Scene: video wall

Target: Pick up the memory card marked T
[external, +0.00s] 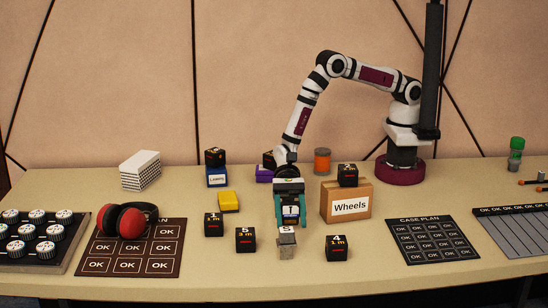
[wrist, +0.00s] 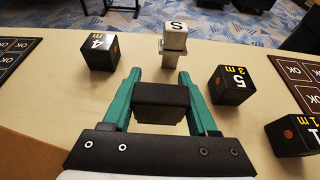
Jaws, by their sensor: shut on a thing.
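My gripper (external: 291,224) has green fingers and points down over the middle of the table. In the wrist view my gripper (wrist: 160,76) is shut on a dark block (wrist: 162,104), held between the fingers. In the external view the held block (external: 291,211) shows a pale and blue face. I cannot read a T on it in either view. No other thing marked T can be made out. A pale cube marked S (external: 286,237) sits on a small grey block just below and in front of the fingertips, seemingly apart from them.
Black cubes marked 5 (external: 245,239) and 4 (external: 338,247) stand either side of the S cube. A box labelled Wheels (external: 348,202) is close on the right. A yellow block (external: 229,201) lies left. Headphones (external: 130,220) rest on the left mat.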

